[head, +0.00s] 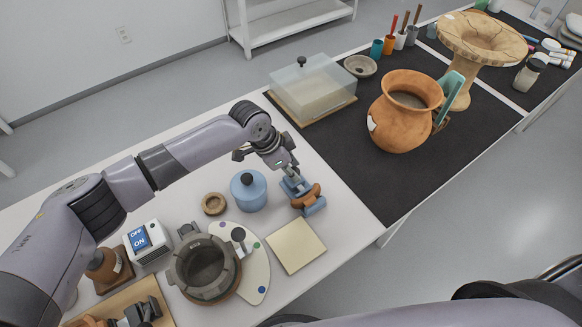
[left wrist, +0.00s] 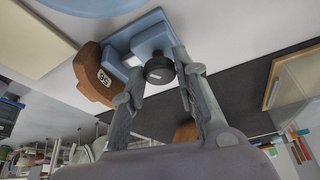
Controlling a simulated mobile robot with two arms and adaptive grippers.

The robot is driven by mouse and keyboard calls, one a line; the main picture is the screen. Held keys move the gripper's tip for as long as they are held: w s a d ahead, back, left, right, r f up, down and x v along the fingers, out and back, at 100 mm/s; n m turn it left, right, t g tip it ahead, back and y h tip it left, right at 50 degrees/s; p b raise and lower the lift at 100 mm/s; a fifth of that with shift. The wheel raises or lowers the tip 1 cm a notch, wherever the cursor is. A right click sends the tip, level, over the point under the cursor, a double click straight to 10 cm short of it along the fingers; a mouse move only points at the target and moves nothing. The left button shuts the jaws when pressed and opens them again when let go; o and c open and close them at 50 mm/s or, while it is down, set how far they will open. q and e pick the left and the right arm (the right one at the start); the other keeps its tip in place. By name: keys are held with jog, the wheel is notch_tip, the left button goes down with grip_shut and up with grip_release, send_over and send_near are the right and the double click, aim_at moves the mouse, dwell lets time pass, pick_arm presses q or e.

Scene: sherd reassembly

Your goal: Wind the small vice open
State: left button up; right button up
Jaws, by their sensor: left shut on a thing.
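The small vice is light blue (head: 315,208) and stands on the white table near its front edge. It also shows in the left wrist view (left wrist: 150,36). A brown-orange sherd (head: 306,198) marked 56 sits between its jaws, and shows larger in the left wrist view (left wrist: 92,80). The vice has a round black knob (left wrist: 159,70) on the side facing my left gripper. My left gripper (head: 286,172) is at that side, its two fingers closed on the knob from both sides. My right gripper is out of view.
A blue lidded pot (head: 248,190), a small brown ring (head: 214,204) and a cream pad (head: 296,246) lie close to the vice. A grey round holder (head: 204,271) and an OFF/ON switch box (head: 147,243) stand to the left. A large orange jar (head: 402,112) is on the black mat (head: 350,165).

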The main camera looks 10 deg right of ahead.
pick_arm(q)
grip_shut()
jog(key=shift+r+n+p, duration=0.15)
jog(key=shift+n+p, duration=0.15)
jog(key=shift+p, duration=0.3)
jog(key=n+p, duration=0.2)
jog(key=n+t+p, duration=0.1)
jog(key=n+p, duration=0.1)
jog(key=p, duration=0.1)
jog(key=n+t+y+p, duration=0.1)
jog(key=n+p, duration=0.1)
jog(key=p, duration=0.1)
jog(key=shift+s+d+r, duration=0.15)
jog(key=shift+s, duration=0.15)
jog(key=n+t+p, duration=0.1)
jog(key=n, duration=0.1)
jog(key=shift+n+y+p, duration=0.3)
jog(key=shift+n+p, duration=0.1)
jog(key=shift+d+f+n+t+y+p, duration=0.1)
jog(key=shift+f+n+t+y+p, duration=0.15)
jog(key=shift+n+y+p, duration=0.65)
jog(key=shift+n+h, duration=0.4)
jog(key=shift+n, duration=0.1)
jog(key=o, duration=1.1)
grip_release()
jog(key=shift+c, duration=0.2)
